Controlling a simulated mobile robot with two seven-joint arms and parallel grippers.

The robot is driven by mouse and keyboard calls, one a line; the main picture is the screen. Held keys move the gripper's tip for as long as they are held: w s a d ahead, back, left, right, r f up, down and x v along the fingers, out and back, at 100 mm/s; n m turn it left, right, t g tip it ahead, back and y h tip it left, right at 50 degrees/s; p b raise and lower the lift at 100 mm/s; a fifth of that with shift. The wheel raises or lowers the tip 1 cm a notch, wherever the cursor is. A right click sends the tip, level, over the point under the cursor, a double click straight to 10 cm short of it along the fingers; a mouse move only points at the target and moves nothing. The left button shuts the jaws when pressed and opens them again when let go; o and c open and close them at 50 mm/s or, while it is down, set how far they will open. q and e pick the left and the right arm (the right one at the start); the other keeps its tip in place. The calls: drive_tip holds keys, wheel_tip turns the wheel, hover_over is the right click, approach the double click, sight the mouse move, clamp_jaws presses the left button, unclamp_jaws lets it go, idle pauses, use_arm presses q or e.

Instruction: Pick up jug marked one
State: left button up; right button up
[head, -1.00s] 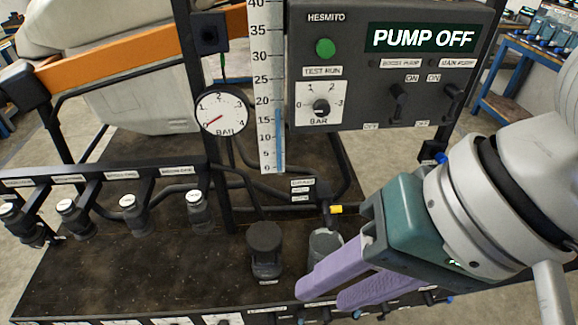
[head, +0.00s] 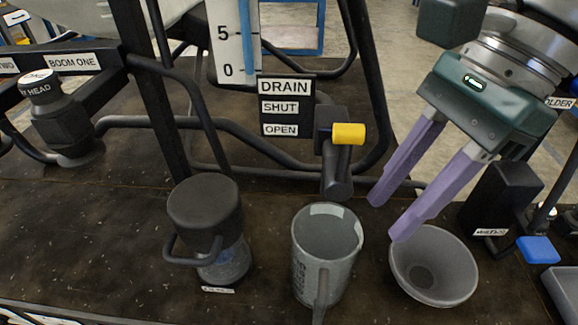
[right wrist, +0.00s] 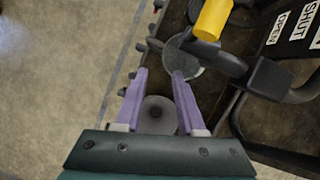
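A grey, see-through jug (head: 327,260) stands upright on the dark bench below the drain valve, its handle facing the front edge. Lettering runs up its side, but I cannot read a number. In the right wrist view the jug (right wrist: 190,62) shows just beyond the finger on the right, partly behind the valve. My right gripper (head: 388,218) is open and empty, its lilac fingers pointing down-left, to the right of the jug and apart from it. My left gripper is not in view.
A grey bowl (head: 434,268) stands right of the jug, below my right fingers. A black-capped canister (head: 205,215) stands left. The drain valve's yellow-ended handle (head: 348,134) juts above the jug. Black pipes run behind. A black block (head: 500,195) stands at right.

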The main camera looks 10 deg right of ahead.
sight(338, 258)
drive_tip(key=b+x, duration=0.1)
drive_tip(key=x, duration=0.2)
drive_tip(key=b+x, duration=0.1)
drive_tip(key=x, duration=0.2)
drive_tip(key=b+x, duration=0.1)
drive_tip(key=x, duration=0.2)
drive_tip(key=shift+w+a+f+b, duration=0.25)
drive_tip(key=shift+w+a+b, duration=0.05)
drive_tip(key=shift+w, duration=0.1)
drive_tip(key=shift+c, duration=0.2)
clamp_jaws()
idle(0.7)
